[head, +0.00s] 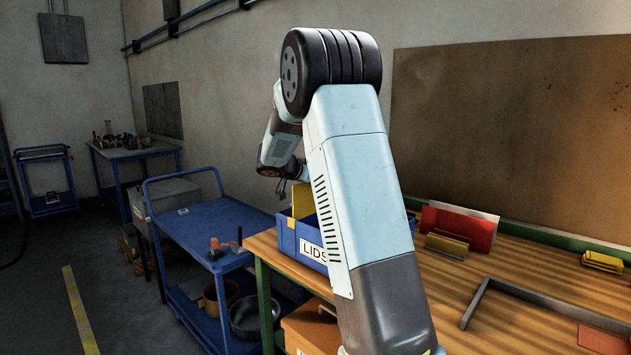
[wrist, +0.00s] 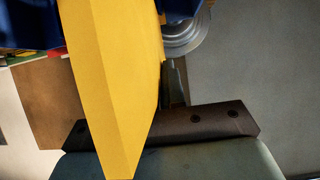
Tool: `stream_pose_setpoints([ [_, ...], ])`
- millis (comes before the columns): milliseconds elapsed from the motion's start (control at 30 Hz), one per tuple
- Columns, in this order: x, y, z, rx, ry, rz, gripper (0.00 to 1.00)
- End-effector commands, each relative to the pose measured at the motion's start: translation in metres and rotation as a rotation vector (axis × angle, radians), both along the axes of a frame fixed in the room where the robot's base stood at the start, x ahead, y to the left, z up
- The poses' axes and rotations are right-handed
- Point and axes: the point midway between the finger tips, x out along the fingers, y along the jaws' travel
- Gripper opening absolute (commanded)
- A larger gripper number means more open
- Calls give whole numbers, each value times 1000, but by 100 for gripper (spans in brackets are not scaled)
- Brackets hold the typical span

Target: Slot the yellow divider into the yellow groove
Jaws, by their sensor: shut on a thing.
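A flat yellow panel, which I take for the yellow divider (wrist: 112,80), fills the middle of the wrist view, running down to the dark jaw of my gripper (wrist: 150,135). My gripper is shut on it. In the head view my gripper (head: 286,186) is small and partly hidden at the blue LIDS bin, beside an upright yellow panel (head: 302,200) at the bin's left end. A long yellow holder (head: 603,262) lies at the table's right; a yellow block (head: 446,246) lies before a red panel. I cannot tell which bears the yellow groove.
The blue bin (head: 289,240) stands at the wooden table's left corner. A red panel (head: 458,226) stands upright at the back. A grey angled bar (head: 545,307) lies on the front right. A blue cart (head: 205,228) stands left. My arm hides the table's middle.

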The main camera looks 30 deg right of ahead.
Motion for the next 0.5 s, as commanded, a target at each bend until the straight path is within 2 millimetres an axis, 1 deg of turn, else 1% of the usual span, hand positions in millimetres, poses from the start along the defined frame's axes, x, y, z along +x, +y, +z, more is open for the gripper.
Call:
stream_pose_setpoints([
  [500,0,0,-11,0,0,0,0],
])
